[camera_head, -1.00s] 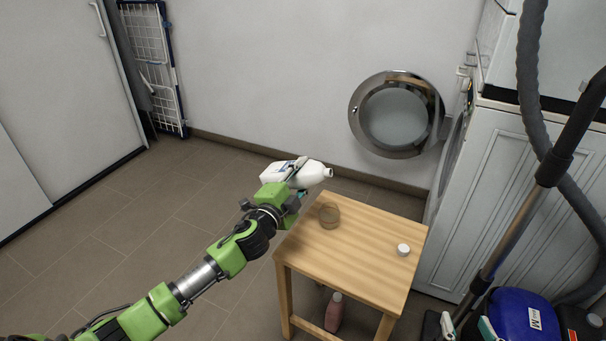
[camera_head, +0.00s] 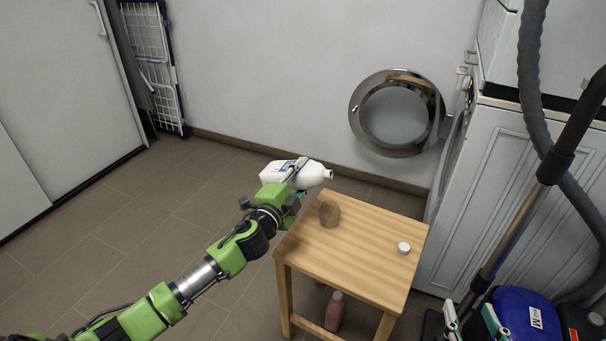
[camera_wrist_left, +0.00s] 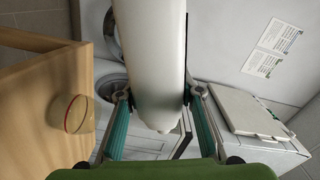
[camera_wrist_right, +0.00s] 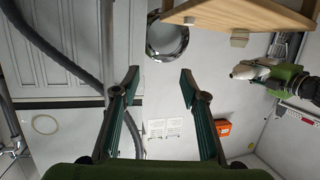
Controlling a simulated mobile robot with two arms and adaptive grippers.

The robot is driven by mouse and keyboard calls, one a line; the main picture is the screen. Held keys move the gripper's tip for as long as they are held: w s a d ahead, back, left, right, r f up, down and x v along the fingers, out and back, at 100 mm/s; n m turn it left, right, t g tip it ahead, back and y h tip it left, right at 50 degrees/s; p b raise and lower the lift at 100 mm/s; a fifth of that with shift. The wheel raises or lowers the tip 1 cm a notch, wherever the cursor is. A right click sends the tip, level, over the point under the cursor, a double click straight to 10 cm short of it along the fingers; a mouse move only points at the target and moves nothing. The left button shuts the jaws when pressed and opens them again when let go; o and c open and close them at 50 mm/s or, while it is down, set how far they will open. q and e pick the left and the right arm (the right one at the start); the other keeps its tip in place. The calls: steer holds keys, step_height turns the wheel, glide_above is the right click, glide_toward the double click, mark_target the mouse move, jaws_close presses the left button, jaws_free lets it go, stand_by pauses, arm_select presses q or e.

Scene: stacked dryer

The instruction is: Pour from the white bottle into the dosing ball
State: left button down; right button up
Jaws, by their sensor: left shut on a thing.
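My left gripper (camera_head: 298,182) is shut on the white bottle (camera_head: 314,174). The bottle lies nearly level in the air, its open mouth to the right, above the table's back left edge. It fills the top middle of the left wrist view (camera_wrist_left: 152,60), between the fingers. The dosing ball (camera_head: 329,214), round and brownish clear, stands on the table below the bottle, apart from it. It also shows in the left wrist view (camera_wrist_left: 79,113). No stream of liquid is visible. My right gripper (camera_wrist_right: 160,80) is open and empty, low at the right of the table.
The wooden table (camera_head: 350,262) also bears a white cap (camera_head: 404,248) at its right. A pink bottle (camera_head: 334,311) stands beneath it. A vacuum tube (camera_head: 520,215), a blue container (camera_head: 525,318) and the dryer with its open round door (camera_head: 396,113) are at the right.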

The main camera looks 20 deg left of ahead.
arm_select(q)
steer(key=shift+f+m, duration=0.25)
steer(key=shift+m, duration=0.05)
arm_select(e)
steer(key=shift+w+a+r+t, duration=0.15)
steer(key=shift+r+t, duration=0.15)
steer(key=shift+r, duration=0.25)
steer(key=shift+w+a+r+t, duration=0.15)
steer(key=shift+r+t, duration=0.15)
steer(key=shift+r, duration=0.2)
arm_select(q)
steer(key=shift+f+b, duration=0.2)
steer(key=shift+b, duration=0.1)
arm_select(e)
steer(key=shift+w+r+y, duration=0.1)
steer(key=shift+r+y, duration=0.2)
stand_by(0.9)
arm_select(q)
steer(key=shift+a+f+m, duration=0.1)
steer(key=shift+f+m, duration=0.1)
steer(key=shift+m, duration=0.1)
arm_select(e)
steer(key=shift+w+a+r+t, duration=0.15)
steer(key=shift+r+t, duration=0.15)
steer(key=shift+r, duration=0.15)
steer(key=shift+w+a+r+t, duration=0.1)
steer(key=shift+r+t, duration=0.2)
steer(key=shift+r, duration=0.15)
